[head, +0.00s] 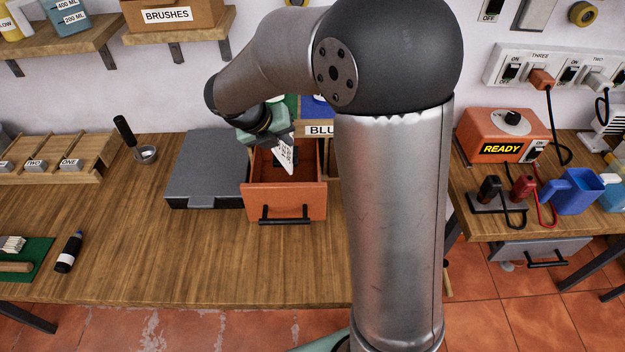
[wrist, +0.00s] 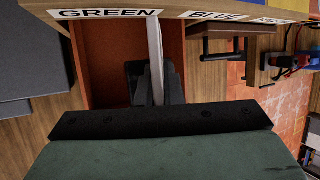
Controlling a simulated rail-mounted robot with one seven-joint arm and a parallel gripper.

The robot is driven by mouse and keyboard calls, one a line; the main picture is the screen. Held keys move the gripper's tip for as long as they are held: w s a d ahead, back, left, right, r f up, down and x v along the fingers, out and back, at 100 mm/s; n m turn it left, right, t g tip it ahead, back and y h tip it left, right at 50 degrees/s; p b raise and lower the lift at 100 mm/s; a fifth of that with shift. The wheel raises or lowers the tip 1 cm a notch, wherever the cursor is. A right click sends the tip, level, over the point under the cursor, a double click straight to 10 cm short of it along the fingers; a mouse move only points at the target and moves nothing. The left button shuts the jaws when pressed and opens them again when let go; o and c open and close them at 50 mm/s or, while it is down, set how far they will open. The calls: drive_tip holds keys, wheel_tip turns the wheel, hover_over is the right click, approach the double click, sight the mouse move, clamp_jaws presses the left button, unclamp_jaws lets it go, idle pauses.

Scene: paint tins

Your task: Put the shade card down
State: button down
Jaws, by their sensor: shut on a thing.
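The shade card (head: 287,157) is a thin white card with dark print, held tilted over the open orange drawer (head: 286,202). My gripper (head: 282,141) is shut on the card, above the back part of the drawer. In the wrist view the card (wrist: 155,58) shows nearly edge-on between the dark fingers (wrist: 153,86), with the drawer's orange inside (wrist: 102,62) behind it. The wrist view shows a GREEN label (wrist: 108,13) over this drawer. I cannot tell whether the card touches the drawer.
A flat grey case (head: 207,165) lies just left of the drawer. A BLUE label (head: 319,130) shows to its right, partly hidden by my arm. The front bench top is mostly clear.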

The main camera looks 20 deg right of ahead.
drive_tip(key=f, duration=0.5)
drive_tip(key=shift+a+f, duration=0.25)
drive_tip(key=shift+f, duration=2.1)
drive_tip(key=shift+f, duration=0.1)
drive_tip(key=shift+f+b, duration=0.45)
drive_tip(key=shift+f, duration=0.05)
drive_tip(key=c, duration=1.6)
unclamp_jaws()
drive_tip(key=shift+o, duration=0.2)
